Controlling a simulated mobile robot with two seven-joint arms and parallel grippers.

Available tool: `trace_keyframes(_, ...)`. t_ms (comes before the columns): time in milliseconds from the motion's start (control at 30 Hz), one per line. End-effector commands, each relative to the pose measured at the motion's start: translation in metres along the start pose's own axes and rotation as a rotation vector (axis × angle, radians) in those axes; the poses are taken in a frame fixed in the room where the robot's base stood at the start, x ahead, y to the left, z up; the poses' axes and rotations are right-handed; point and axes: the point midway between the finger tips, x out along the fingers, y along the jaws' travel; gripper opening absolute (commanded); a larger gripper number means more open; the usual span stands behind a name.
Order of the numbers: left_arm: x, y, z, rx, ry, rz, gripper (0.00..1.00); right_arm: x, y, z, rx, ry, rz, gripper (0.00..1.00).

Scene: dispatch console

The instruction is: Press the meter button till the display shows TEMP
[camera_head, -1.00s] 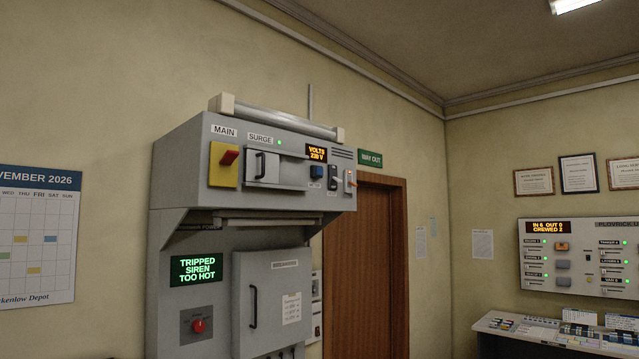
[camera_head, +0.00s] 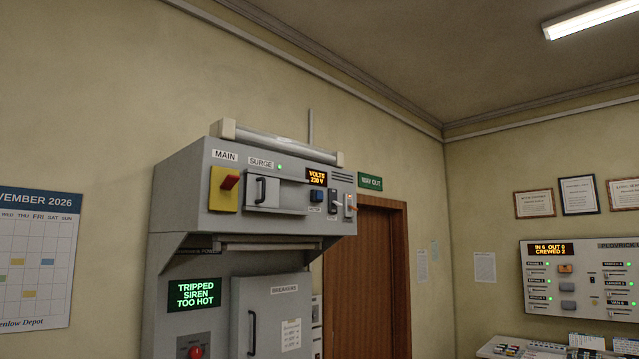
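The meter display (camera_head: 317,177) on the upper grey cabinet glows orange and reads VOLTS with a value that looks like 230 V. A blue button (camera_head: 317,196) sits just below it, with a small dark label under it that is too small to read surely; it appears to be the meter button. Neither of my grippers is in view, and nothing touches the button.
A yellow MAIN switch (camera_head: 224,189) with a red lever and a SURGE drawer (camera_head: 276,193) are left of the display. Two small switches (camera_head: 342,204) are right of the button. Below, a green screen (camera_head: 194,294) reads TRIPPED SIREN TOO HOT. A breakers door (camera_head: 271,318) is shut.

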Motion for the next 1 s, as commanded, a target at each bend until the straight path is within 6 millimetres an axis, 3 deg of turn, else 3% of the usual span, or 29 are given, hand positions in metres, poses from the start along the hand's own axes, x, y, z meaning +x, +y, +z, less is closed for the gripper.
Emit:
trace_keyframes(367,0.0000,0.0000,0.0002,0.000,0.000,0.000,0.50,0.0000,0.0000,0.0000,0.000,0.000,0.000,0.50)
trace_keyframes(800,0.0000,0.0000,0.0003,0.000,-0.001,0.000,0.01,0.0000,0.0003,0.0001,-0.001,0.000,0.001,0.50)
trace_keyframes(1000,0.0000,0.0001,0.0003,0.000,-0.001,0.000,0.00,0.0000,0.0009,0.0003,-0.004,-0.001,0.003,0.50)
